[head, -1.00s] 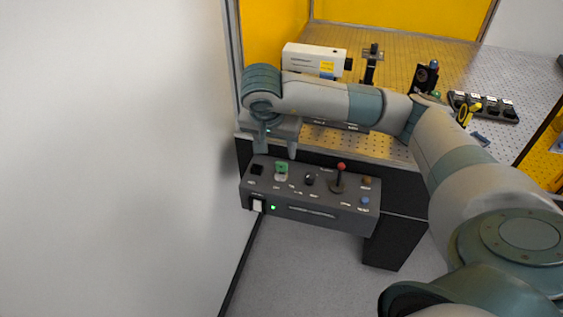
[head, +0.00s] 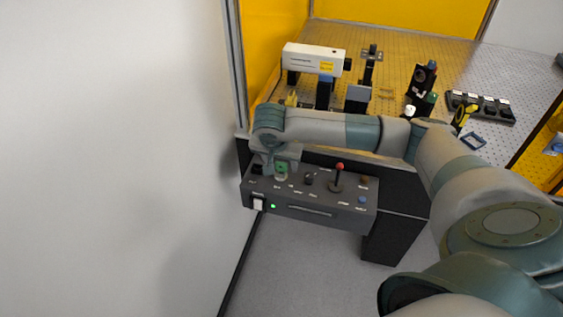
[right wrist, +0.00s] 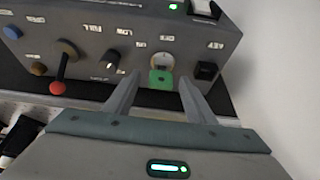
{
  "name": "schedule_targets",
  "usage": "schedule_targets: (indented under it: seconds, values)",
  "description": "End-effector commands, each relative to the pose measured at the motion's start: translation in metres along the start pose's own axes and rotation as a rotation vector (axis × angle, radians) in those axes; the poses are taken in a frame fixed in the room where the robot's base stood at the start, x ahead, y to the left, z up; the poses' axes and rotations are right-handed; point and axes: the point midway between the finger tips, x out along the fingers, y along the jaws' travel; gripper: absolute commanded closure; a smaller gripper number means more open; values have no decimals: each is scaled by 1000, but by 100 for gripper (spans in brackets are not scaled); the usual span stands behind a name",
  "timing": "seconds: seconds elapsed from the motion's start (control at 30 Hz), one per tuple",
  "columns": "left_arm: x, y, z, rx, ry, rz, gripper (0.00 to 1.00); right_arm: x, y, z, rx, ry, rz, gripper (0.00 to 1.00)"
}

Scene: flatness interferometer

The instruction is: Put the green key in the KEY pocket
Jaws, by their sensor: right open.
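The green key (head: 281,167) stands in a round pale switch on the grey control box (head: 322,214). It also shows in the right wrist view (right wrist: 161,79). My right gripper (head: 280,164) is open and reaches down over the box from above. In the right wrist view its fingers stand on either side of the key, with gaps between them and it. A black square recess (right wrist: 206,71), perhaps the KEY pocket, is beside the switch; its label is too small to read surely. My left gripper is not in view.
A red-tipped lever (head: 339,178), a black knob (head: 309,178) and coloured buttons share the panel. A perforated bench (head: 400,75) with a white instrument (head: 313,57) and optics stands behind. A pale wall (head: 110,160) is close on the left.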

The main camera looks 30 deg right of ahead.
Motion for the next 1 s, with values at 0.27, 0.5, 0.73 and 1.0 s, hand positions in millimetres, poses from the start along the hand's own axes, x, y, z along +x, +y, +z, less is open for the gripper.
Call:
schedule_targets:
  seconds: [0.27, 0.5, 0.73, 1.0]
  values:
    - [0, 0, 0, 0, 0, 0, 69, 0, 0, 0, 0, 0, -1, 86]
    - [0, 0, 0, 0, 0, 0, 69, -1, 0, 0, 0, 0, -1, 94]
    - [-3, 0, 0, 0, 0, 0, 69, -9, -1, -3, 0, 0, -2, 94]
    - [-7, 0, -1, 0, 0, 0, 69, -19, 0, -8, 1, 0, -2, 94]
